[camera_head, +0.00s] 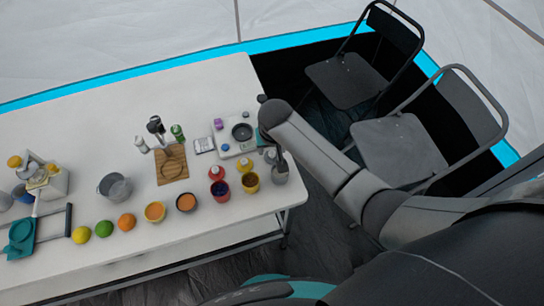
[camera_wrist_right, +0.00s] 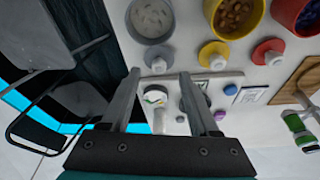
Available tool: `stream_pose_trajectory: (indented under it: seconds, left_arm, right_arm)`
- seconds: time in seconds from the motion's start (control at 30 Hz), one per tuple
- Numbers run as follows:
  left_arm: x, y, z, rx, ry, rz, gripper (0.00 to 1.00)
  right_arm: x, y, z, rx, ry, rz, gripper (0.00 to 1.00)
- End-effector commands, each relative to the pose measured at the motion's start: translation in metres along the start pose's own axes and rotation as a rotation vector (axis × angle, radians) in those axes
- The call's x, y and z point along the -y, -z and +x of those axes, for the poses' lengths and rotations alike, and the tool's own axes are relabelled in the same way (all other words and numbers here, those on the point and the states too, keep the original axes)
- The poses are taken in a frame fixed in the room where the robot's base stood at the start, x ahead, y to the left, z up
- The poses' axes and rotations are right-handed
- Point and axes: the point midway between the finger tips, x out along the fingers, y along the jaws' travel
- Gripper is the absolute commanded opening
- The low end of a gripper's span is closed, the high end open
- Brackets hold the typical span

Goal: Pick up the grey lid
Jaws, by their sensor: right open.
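The grey lid (camera_wrist_right: 157,58) lies on the white table, with a pale knob, just beside the grey pot (camera_wrist_right: 150,18). In the head view the lid is largely hidden by my right arm, and the grey pot (camera_head: 280,173) stands near the table's right edge. My right gripper (camera_wrist_right: 158,76) is open and empty. Its two fingers point toward the lid, which appears between and just beyond the fingertips. In the head view the right gripper (camera_head: 273,150) is above the table's right end, its fingers hard to make out. My left gripper is not in view.
A yellow lid (camera_wrist_right: 213,53) and a red lid (camera_wrist_right: 268,50) lie beside it, near the yellow pot (camera_wrist_right: 235,14) and the red pot (camera_wrist_right: 300,14). A white scale-like device (camera_head: 236,136) and a wooden board (camera_head: 172,164) are close. Folding chairs (camera_head: 350,80) stand to the right.

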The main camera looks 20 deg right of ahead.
Motion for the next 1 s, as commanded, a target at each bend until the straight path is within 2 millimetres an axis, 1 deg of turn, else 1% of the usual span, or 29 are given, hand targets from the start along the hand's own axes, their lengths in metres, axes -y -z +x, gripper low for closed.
stream_pose_trajectory:
  seconds: [0.03,0.2,0.3,0.53,1.0]
  left_arm:
    - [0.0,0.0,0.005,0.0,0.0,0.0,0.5]
    - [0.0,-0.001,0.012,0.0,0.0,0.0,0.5]
    - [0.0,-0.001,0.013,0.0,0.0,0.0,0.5]
    - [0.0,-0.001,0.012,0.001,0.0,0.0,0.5]
    - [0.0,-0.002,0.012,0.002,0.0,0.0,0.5]
  right_arm:
    - [-0.002,0.0,0.01,0.0,-0.002,0.0,0.61]
    - [-0.002,0.0,0.027,0.001,0.0,-0.001,0.61]
    - [-0.002,0.0,0.031,-0.001,0.001,-0.001,0.61]
    - [-0.002,0.001,0.03,-0.001,0.001,-0.001,0.61]
    - [-0.002,0.0,0.03,0.0,0.0,0.0,0.09]
